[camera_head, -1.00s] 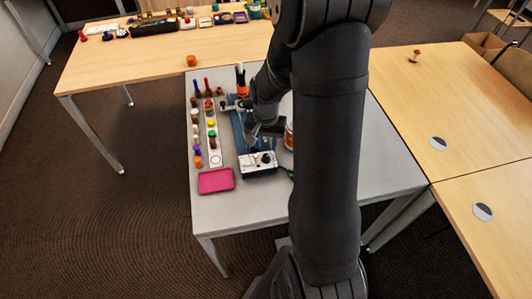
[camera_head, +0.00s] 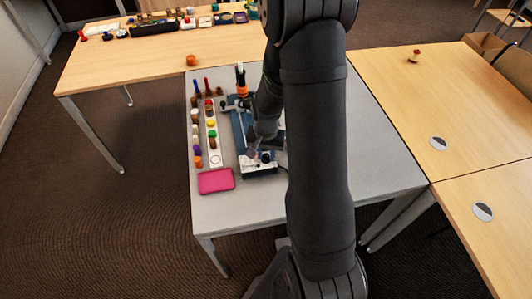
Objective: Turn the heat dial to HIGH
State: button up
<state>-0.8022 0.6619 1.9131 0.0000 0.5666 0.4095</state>
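The heat control is a small white box (camera_head: 259,170) with dark knobs on its face, on the grey table beside a blue base plate (camera_head: 238,128). A dark dial (camera_head: 266,157) shows on its top at the right. My gripper (camera_head: 253,155) is over the box's upper left part, left of the dial. The fingers are small and partly blurred, so I cannot tell whether they are open or touching the box. The dial's markings are too small to read.
A pink tray (camera_head: 216,181) lies left of the box. A strip with several coloured pegs (camera_head: 211,134) runs along the table's left side. An orange and black upright tool (camera_head: 241,82) stands behind.

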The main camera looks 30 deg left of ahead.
aim_at(266, 156)
jog(key=shift+o, duration=0.2)
jog(key=shift+m, duration=0.7)
jog(key=o, duration=0.7)
jog(key=shift+r, duration=0.1)
notch_tip(266, 156, up, 17)
jog(key=shift+r, duration=0.15)
